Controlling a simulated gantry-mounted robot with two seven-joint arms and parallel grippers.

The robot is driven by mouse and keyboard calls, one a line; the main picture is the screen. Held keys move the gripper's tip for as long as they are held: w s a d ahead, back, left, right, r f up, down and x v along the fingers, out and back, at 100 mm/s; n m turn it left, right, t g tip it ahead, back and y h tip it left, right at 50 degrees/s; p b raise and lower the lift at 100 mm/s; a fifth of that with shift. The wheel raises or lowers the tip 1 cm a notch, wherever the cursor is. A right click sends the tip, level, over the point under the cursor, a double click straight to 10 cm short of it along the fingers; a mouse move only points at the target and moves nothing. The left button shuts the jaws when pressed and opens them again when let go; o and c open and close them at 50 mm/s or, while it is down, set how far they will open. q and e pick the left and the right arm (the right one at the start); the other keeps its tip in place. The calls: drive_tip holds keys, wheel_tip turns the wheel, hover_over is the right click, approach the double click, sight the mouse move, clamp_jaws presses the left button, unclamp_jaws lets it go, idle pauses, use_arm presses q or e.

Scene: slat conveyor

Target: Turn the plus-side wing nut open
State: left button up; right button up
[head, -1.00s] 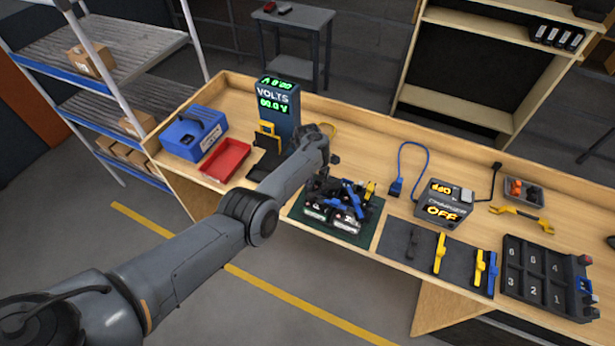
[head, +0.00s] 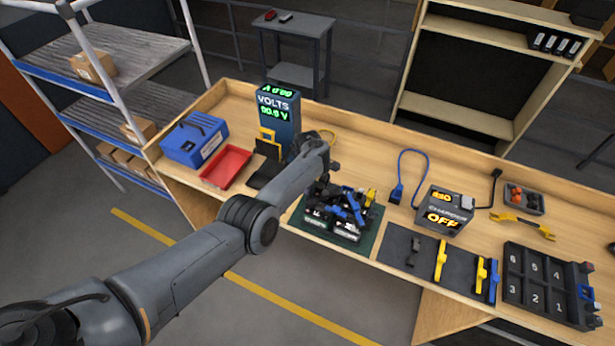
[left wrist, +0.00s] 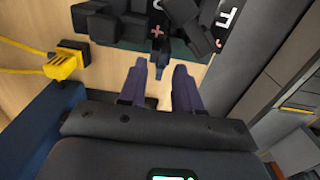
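The dark unit with white labels and blue and yellow parts (head: 338,217) sits on a green mat (head: 322,237) at the bench's front edge. My left arm reaches over the bench, and its gripper (head: 334,166) is just behind this unit, partly hidden. In the left wrist view, the two fingers of my left gripper (left wrist: 160,68) are apart. A pink plus mark (left wrist: 157,33) shows on the black unit ahead of them. A small dark part (left wrist: 158,61), possibly the wing nut, lies in line with the gap; I cannot tell if it is between the fingertips. My right gripper is out of view.
A volt meter (head: 278,117) stands behind the arm, with a red tray (head: 226,167) and blue box (head: 195,139) to its left. A charger reading OFF (head: 445,211) and a tool mat (head: 417,270) lie right. A yellow plug (left wrist: 66,65) is left of the fingers.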

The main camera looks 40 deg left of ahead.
use_arm(q)
wheel_tip(320, 180, up, 10)
drive_tip(key=p, duration=0.2)
drive_tip(key=shift+r+p, duration=0.25)
drive_tip(key=shift+p, duration=0.05)
